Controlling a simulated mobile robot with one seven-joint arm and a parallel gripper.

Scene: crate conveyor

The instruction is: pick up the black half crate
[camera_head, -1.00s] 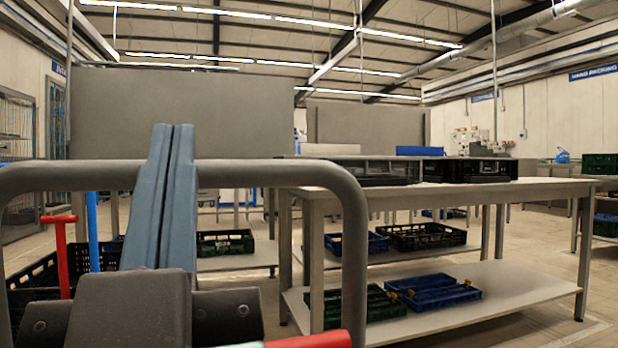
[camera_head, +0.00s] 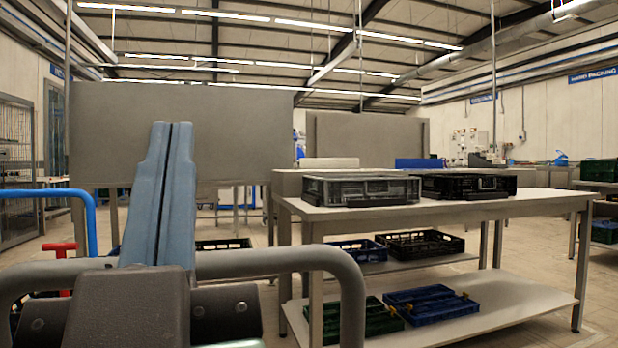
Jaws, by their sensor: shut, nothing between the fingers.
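My gripper (camera_head: 171,150) points up and away at the left of the head view, its two blue fingers pressed together and empty. A black half crate (camera_head: 470,185) sits on the right part of the grey table top (camera_head: 440,208). A grey, dark-edged crate (camera_head: 360,190) stands beside it on the left. Another low black crate (camera_head: 420,244) is on the shelf below. My gripper is well to the left of the table crates, touching none of them.
A grey tubular bar (camera_head: 270,262) crosses the foreground, with a blue tube (camera_head: 88,210) and red handle (camera_head: 60,248) at left. Blue crates (camera_head: 430,300) and a green crate (camera_head: 365,320) lie on the lower shelf. A grey panel (camera_head: 185,132) stands behind my gripper. Open floor shows at right.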

